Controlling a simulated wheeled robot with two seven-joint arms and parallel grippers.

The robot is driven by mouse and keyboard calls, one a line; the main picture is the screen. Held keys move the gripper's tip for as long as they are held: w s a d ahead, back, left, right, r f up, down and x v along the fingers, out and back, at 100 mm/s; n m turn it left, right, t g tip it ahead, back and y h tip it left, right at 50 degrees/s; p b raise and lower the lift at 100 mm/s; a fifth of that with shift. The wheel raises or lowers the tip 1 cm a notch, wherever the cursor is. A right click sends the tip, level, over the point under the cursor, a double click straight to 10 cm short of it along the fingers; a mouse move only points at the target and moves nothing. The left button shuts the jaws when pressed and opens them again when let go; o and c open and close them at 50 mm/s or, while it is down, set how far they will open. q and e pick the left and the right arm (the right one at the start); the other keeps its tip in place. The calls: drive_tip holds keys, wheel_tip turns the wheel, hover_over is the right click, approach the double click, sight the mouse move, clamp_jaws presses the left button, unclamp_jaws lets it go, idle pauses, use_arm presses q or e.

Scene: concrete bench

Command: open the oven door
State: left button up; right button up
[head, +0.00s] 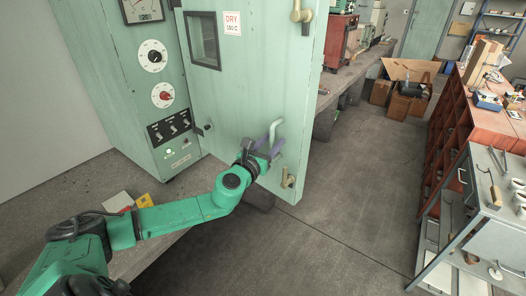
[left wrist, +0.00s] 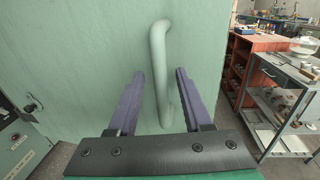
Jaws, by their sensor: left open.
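My left gripper (head: 270,139) is open at the handle. In the left wrist view the bar lies between the purple fingers (left wrist: 160,98), closer to the right one; contact cannot be told. My right gripper is out of view.
Brass fittings (head: 289,179) sit along the door's free edge. The concrete bench (head: 150,258) runs under the oven, with red and yellow items near my arm. Open floor (head: 350,200) lies to the right. A metal trolley (head: 490,195) and red shelving (head: 450,130) stand farther right.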

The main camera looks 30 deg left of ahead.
use_arm(q)
drive_tip(key=s, duration=0.2)
drive_tip(key=s+b, duration=0.2)
drive_tip(key=s, duration=0.1)
drive_tip(key=shift+s+d+f, duration=0.2)
drive_tip(key=shift+s+f, duration=0.05)
drive_tip(key=shift+s, duration=0.05)
drive_tip(key=s+p, duration=0.3)
drive_tip(key=s, duration=0.5)
drive_tip(key=shift+s+d+r, duration=0.15)
drive_tip(key=shift+s+r, duration=0.15)
drive_tip(key=shift+w, duration=0.1)
